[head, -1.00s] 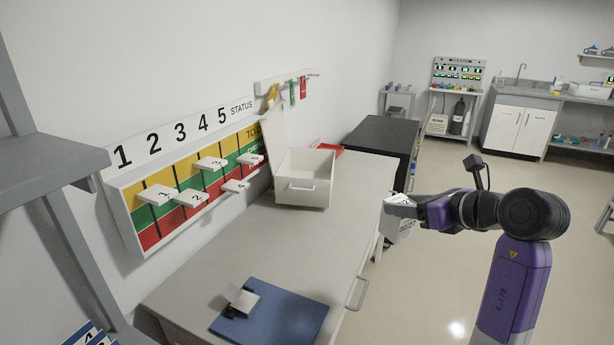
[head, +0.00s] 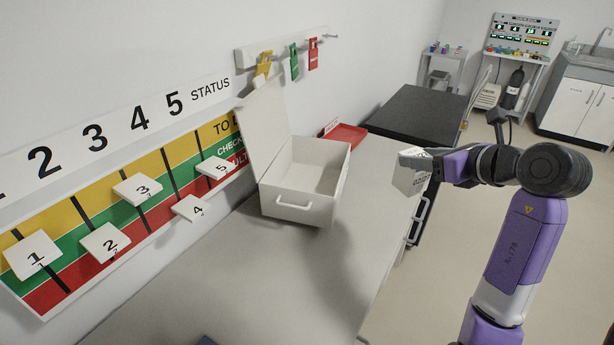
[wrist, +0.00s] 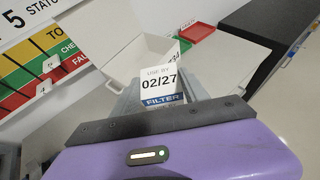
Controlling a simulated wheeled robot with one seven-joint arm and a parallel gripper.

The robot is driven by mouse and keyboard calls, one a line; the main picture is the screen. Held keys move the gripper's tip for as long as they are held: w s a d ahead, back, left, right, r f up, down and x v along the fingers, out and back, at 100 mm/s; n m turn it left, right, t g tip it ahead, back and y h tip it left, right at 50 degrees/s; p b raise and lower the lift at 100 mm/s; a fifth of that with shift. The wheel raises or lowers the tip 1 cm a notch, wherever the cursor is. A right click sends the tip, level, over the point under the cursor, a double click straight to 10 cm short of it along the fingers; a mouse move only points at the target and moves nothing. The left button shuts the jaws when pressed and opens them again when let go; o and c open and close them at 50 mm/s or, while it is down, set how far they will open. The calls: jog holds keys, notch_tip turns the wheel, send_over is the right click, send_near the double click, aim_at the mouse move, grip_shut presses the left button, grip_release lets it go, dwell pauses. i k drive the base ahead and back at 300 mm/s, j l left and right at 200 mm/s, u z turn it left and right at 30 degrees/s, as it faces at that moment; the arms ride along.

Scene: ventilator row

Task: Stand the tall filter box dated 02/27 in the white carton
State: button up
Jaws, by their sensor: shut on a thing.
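The filter box (wrist: 161,84) is white with a blue FILTER band and reads USE BY 02/27 in the wrist view. My gripper (head: 428,163) is shut on it; in the head view the box (head: 409,180) hangs tilted at the jaws, over the counter's right edge. The white carton (head: 305,208) stands on the counter with its lid raised at the left and its top open. It looks empty inside. The box is to the right of the carton and apart from it. In the wrist view the carton (wrist: 133,62) lies beyond the box.
A red tray (head: 347,136) sits behind the carton, near a black-topped cabinet (head: 418,117). A status board (head: 128,205) with numbered tiles is on the left wall, with coloured tags (head: 294,62) hanging above. The counter (head: 270,275) in front of the carton is clear.

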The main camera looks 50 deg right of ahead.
aim_at(305, 178)
jog(key=i+l, duration=0.2)
jog(key=i, duration=0.2)
jog(key=i+l, duration=0.2)
jog(key=i, duration=0.2)
jog(key=i+l+u, duration=0.1)
jog(key=i, duration=0.3)
jog(key=l, duration=0.1)
